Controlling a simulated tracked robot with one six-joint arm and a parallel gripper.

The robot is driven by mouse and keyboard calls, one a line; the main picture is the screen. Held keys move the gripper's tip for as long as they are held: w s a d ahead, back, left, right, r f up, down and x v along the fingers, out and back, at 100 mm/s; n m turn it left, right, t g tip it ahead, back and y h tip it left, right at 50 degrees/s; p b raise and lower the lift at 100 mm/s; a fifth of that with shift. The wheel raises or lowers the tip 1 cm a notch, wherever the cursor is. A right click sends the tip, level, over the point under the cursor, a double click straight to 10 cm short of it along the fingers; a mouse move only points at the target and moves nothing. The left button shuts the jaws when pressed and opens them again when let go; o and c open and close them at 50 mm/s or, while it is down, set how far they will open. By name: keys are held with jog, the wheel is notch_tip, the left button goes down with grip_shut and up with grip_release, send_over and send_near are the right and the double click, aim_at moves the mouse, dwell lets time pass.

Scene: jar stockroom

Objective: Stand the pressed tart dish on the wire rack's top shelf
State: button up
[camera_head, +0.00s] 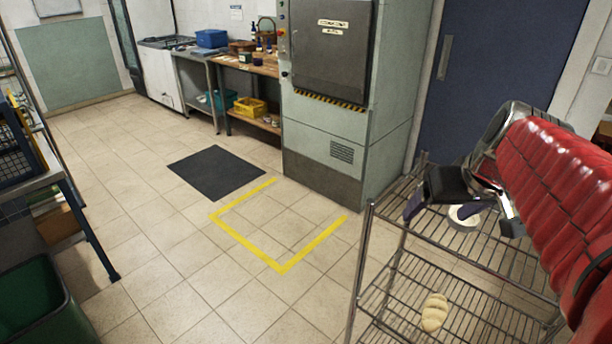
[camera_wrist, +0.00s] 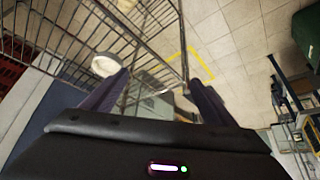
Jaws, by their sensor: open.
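A small, round, pale dish (camera_head: 464,218), seemingly the tart dish, shows on the top shelf of the wire rack (camera_head: 366,240), partly hidden by my gripper (camera_head: 461,214). The dish also shows in the wrist view (camera_wrist: 105,66), just beyond and left of the left fingertip, outside the gap between the fingers. In the wrist view my gripper (camera_wrist: 158,80) is open, its dark fingers spread with nothing between them. The dish appears to rest on the wires, but its contact is partly hidden. Its contents are too small to tell.
A bread loaf (camera_head: 434,312) lies on the rack's lower shelf. A tall grey-green machine (camera_head: 330,135) stands behind, with a yellow floor marking (camera_head: 283,268) in front. A green bin (camera_head: 35,310) stands at lower left.

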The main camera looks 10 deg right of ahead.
jog(key=s+a+f+n, duration=0.1)
jog(key=s+a+f, duration=0.2)
jog(key=a, duration=0.6)
jog(key=s+a+f+n+y, duration=0.1)
jog(key=s+a+f, duration=0.3)
jog(key=a, duration=0.5)
jog(key=shift+s+a, duration=0.35)
jog(key=shift+s, duration=0.9)
